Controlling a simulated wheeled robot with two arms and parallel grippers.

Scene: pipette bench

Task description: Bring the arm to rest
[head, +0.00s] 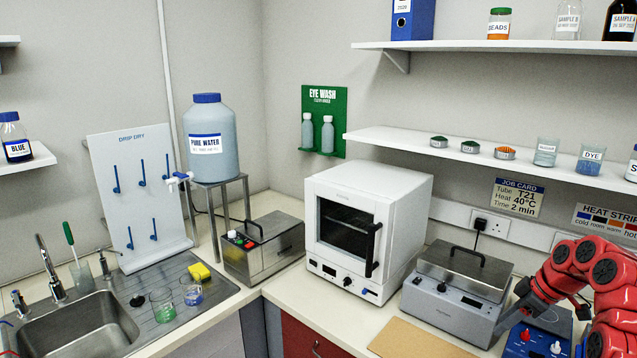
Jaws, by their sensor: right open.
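My red right arm comes in from the right edge. Its dark right gripper (526,298) hangs at the right end of the bench, between the grey lidded heater (452,308) and the blue device with knobs (535,336). The jaws are small and dark here, and I see nothing held in them. Whether the gripper touches the blue device cannot be told. My left gripper is not in view.
A white oven (372,205) stands mid-bench, with a steel lidded bath (262,248) to its left. A brown board (415,342) lies at the front edge. A shelf (450,148) with small dishes and jars overhangs the right side. Glass beakers (163,305) stand by the sink (75,325).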

